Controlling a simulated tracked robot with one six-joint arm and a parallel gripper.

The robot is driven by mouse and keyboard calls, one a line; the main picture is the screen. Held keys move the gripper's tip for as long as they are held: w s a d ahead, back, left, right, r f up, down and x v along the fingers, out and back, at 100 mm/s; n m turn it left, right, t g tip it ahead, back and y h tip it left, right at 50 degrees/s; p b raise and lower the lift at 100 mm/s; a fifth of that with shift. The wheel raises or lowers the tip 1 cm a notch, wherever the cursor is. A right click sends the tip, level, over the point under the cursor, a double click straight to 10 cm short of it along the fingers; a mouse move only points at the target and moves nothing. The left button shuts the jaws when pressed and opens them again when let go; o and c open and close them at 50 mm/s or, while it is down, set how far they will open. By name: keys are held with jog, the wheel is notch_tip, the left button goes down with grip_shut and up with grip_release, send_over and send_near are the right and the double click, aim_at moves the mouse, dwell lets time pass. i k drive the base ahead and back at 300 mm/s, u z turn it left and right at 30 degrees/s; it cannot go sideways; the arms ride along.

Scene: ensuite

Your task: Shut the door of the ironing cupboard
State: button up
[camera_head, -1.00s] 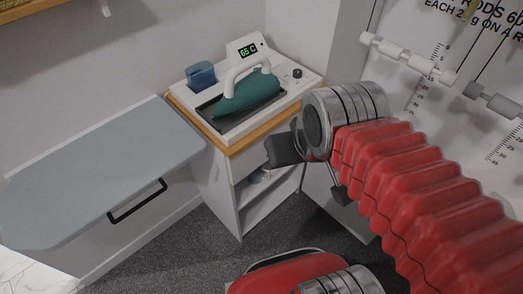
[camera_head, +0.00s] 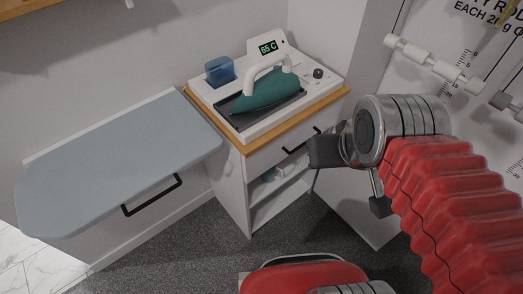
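A pale blue-grey ironing board (camera_head: 115,165) juts out from the wall at left, lying roughly level. A black bar handle (camera_head: 151,195) is on its near side. Beside it stands a white cupboard (camera_head: 229,188) with a wooden top edge, a front panel with a black handle (camera_head: 302,140), and open shelves below. I cannot tell for certain which part is the ironing cupboard's door. My gripper (camera_head: 352,180) is in front of the cupboard's right side, its two dark fingers apart and nothing seen between them. It looks clear of the board; contact with the cupboard is hard to judge.
A green iron (camera_head: 268,90) sits on a white station (camera_head: 318,88) reading 65 C, with a blue container (camera_head: 220,71) behind. A wall chart with hanging rods (camera_head: 432,60) is at right. Dark carpet (camera_head: 195,250) is clear below the board.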

aim_at(348, 191)
jog(key=k, duration=1.55)
jog(key=z, duration=0.25)
jog(key=i, duration=2.15)
jog(key=u, duration=0.5)
